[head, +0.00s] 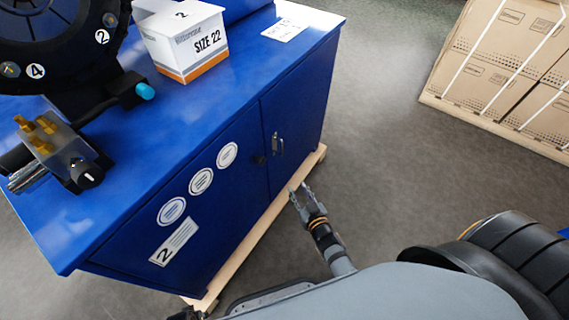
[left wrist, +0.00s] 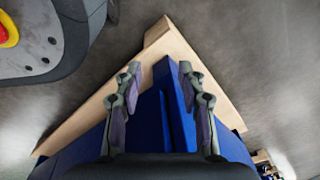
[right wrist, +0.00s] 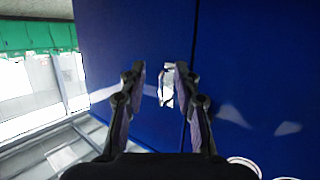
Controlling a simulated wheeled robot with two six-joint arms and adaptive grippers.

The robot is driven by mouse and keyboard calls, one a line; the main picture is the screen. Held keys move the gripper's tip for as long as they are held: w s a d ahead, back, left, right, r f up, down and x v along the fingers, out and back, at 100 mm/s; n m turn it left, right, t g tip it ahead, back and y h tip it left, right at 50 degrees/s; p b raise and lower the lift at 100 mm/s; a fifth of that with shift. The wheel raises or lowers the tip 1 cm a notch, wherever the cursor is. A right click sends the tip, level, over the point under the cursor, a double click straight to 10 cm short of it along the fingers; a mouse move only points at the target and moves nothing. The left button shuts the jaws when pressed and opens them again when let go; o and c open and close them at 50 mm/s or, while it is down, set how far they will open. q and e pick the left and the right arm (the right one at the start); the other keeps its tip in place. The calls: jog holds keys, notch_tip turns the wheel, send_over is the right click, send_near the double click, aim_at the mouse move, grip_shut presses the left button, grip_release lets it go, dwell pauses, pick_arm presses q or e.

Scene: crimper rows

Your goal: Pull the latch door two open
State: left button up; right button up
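The blue cabinet (head: 115,235) has two front doors and a white label with a 2 (head: 174,242). Both doors look closed in the head view. My right gripper (head: 300,192) is open in front of the doors. In the right wrist view the latch (right wrist: 167,86) shows between its fingertips; I cannot tell whether they touch it. My left gripper (left wrist: 160,73) is open above a blue cabinet corner, with nothing gripped; the head view barely shows it at the bottom edge.
The cabinet stands on a wooden pallet (head: 281,202) that juts out below the doors. A SIZE 22 box (head: 182,42) and a crimping machine (head: 60,50) are on top. Cardboard boxes (head: 505,55) stand at the far right. Grey floor between is clear.

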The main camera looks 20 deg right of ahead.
aim_at(282, 145)
notch_tip(282, 145, up, 9)
jog(key=w+t+b, duration=0.2)
jog(key=t, duration=0.1)
jog(key=w, duration=0.6)
jog(key=w+a, duration=0.1)
jog(key=w, duration=0.2)
jog(key=shift+w+a+f, duration=0.1)
jog(key=shift+w, duration=0.3)
pick_arm(q)
jog(key=w, duration=0.2)
jog(key=w+f, duration=0.1)
jog(key=shift+w+d, duration=0.15)
jog(key=shift+d, duration=0.2)
pick_arm(e)
jog(key=shift+w, duration=0.5)
jog(key=shift+c, duration=0.3)
grip_shut()
